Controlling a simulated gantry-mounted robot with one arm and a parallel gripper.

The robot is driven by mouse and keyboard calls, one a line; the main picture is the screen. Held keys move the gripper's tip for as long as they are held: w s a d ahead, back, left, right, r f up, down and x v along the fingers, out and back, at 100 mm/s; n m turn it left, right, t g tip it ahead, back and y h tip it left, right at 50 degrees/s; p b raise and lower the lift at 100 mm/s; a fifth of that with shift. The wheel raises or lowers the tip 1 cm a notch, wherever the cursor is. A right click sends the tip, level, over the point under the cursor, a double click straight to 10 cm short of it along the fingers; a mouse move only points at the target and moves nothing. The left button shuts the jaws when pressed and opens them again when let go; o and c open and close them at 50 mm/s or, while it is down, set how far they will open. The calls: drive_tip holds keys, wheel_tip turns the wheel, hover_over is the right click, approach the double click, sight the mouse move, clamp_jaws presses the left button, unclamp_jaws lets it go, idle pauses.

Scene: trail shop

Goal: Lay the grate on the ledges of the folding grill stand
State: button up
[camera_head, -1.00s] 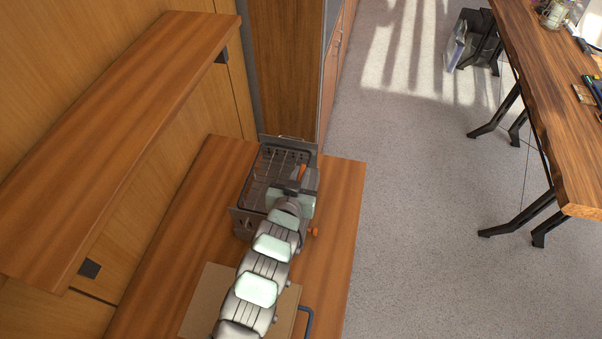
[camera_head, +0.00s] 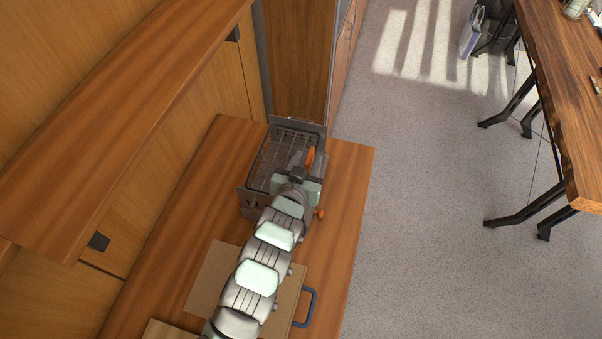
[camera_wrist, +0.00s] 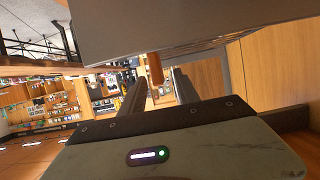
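The folding grill stand (camera_head: 255,205) is a grey metal frame with upright end plates on the wooden bench. The grate (camera_head: 279,152), dark wire bars, lies level within the stand's frame. I cannot see whether its edges rest on the ledges. My gripper (camera_head: 309,160) is at the stand's right side, around an orange part that looks like a handle (camera_head: 310,154). In the wrist view my gripper's fingers (camera_wrist: 158,88) stand apart, with an orange-brown piece (camera_wrist: 155,66) seen between them and no clear contact. A large grey panel fills the top of that view.
The wooden bench (camera_head: 347,185) has free room right of the stand. A cardboard-coloured board (camera_head: 210,280) and a blue handle (camera_head: 308,307) lie under and beside my arm. A wooden shelf (camera_head: 130,110) overhangs at left. A tall cabinet (camera_head: 299,60) stands behind.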

drive_tip(key=p+v, duration=0.1)
drive_tip(key=v, duration=0.8)
drive_tip(key=shift+p, duration=0.35)
